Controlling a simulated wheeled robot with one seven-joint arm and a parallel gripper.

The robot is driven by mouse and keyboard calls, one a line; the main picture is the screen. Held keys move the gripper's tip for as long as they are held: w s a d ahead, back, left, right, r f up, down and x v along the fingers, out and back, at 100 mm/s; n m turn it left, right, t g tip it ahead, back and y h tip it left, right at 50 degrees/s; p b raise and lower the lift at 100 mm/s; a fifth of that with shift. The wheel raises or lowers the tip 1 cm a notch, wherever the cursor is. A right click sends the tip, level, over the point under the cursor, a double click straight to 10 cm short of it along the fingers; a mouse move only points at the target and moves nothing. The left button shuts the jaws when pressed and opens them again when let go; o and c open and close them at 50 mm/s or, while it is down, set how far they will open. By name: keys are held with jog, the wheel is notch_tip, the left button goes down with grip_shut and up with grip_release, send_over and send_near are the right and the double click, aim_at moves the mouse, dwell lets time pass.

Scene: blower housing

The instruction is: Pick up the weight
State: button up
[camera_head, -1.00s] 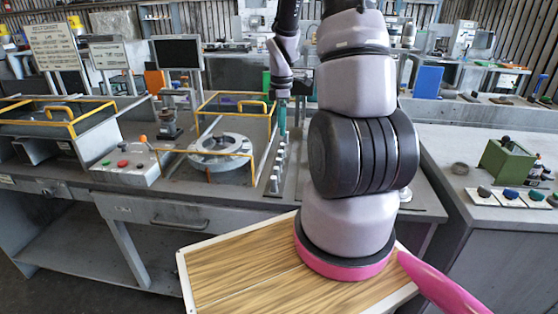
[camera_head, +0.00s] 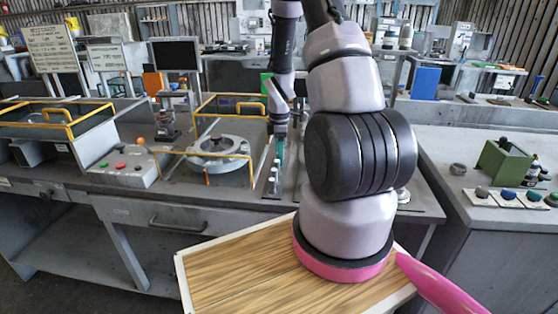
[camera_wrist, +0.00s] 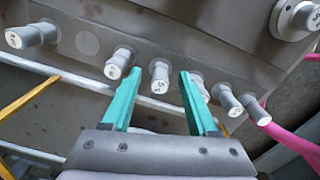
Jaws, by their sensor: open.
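Several small grey cylindrical weights with pale, marked tops stand in a row in the wrist view. One weight (camera_wrist: 159,76) is between the teal fingers of my gripper (camera_wrist: 160,74), near the tips, with visible room on both sides. Another weight (camera_wrist: 119,62) is just left of the left finger, and one (camera_wrist: 200,86) is partly hidden behind the right finger. Two more show farther right. My gripper is open and empty. In the head view my gripper (camera_head: 280,148) points down over the far part of the row of weights (camera_head: 275,178).
Left of the row, a round grey housing (camera_head: 220,146) sits inside a yellow guard frame (camera_head: 205,181). A control box (camera_head: 124,167) with buttons stands farther left. A larger cylinder (camera_wrist: 293,18) stands at upper right in the wrist view.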

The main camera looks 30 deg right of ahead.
grip_shut()
jog(key=shift+r, duration=0.15)
notch_tip(320, 180, up, 15)
dwell(0.8)
